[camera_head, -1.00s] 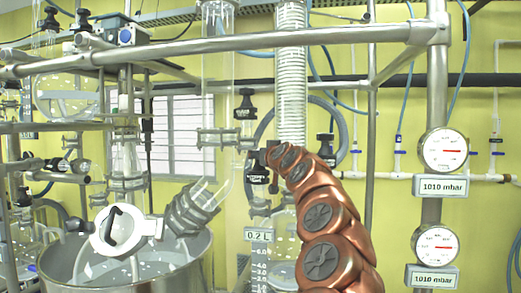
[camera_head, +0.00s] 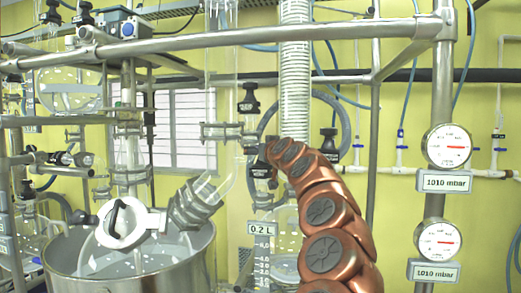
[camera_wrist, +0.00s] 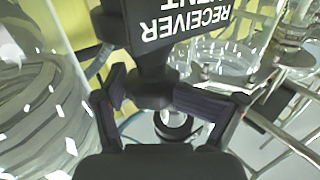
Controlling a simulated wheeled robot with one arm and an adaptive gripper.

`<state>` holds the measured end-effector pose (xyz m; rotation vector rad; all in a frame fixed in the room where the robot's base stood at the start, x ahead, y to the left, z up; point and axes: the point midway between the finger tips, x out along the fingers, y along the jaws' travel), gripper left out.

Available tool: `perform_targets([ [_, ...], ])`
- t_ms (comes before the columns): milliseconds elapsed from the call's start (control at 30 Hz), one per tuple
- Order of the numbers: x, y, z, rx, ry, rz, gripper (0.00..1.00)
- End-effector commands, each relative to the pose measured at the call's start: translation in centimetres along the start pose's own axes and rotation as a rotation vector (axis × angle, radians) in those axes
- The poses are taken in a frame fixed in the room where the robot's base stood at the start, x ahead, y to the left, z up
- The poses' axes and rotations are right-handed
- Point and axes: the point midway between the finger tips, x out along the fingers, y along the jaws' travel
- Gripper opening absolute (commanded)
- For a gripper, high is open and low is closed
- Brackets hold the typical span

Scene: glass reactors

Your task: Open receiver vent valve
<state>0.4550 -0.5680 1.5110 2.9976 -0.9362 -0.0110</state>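The receiver vent valve (camera_wrist: 152,88) is black and fills the upper middle of the wrist view. Its label reads "RECEIVER VENT" upside down, with the second word partly hidden. My gripper (camera_wrist: 150,98) has one dark finger on each side of the valve's narrow black part. Both pads look very near it, but I cannot tell whether they press on it. In the head view a black valve with a small label (camera_head: 260,172) sits at the tip of my copper-coloured arm. My fingers there are too small to make out.
A glass receiver marked 0.2 L (camera_head: 262,240) stands below the valve. Another black valve (camera_head: 249,98) is just above. A ribbed hose column (camera_head: 294,80) rises behind my arm. Steel frame pipes (camera_head: 380,32) cross above, and two gauges (camera_head: 447,147) are at right.

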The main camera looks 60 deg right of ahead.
Motion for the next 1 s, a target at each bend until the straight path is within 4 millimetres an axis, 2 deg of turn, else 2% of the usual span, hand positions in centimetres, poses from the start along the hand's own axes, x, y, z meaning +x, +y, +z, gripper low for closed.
perform_targets([
  [300,-2.6,0.8,0.1,0.0,0.01,0.013,0.69],
  [800,-7.3,0.3,0.0,0.001,0.009,0.006,0.69],
  [1000,-8.1,0.2,-0.2,0.0,0.008,0.005,0.69],
])
